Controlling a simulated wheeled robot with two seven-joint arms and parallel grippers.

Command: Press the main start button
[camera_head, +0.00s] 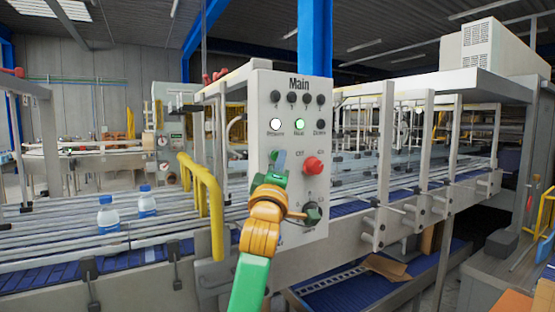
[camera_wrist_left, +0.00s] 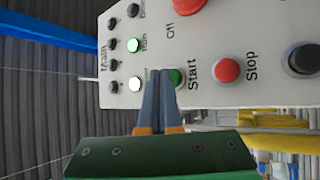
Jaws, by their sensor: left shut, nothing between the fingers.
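The grey control panel (camera_head: 263,90) labelled "Main" stands in the centre of the head view. Its green Start button (camera_wrist_left: 176,78) shows in the wrist view, partly covered by my left fingers. My left gripper (camera_head: 280,159) is shut and empty, its fingertips over the panel face at the Start button. In the wrist view the left fingertips (camera_wrist_left: 158,72) are right beside the button's visible part and overlap it. I cannot tell whether they touch it. My right gripper is in neither view.
A red Stop button (camera_wrist_left: 226,70) sits next to Start. A large red Off button (camera_head: 313,165) is also close by. A yellow guard rail (camera_head: 207,195) stands left of the panel. Two bottles (camera_head: 108,215) stand on the conveyor at left.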

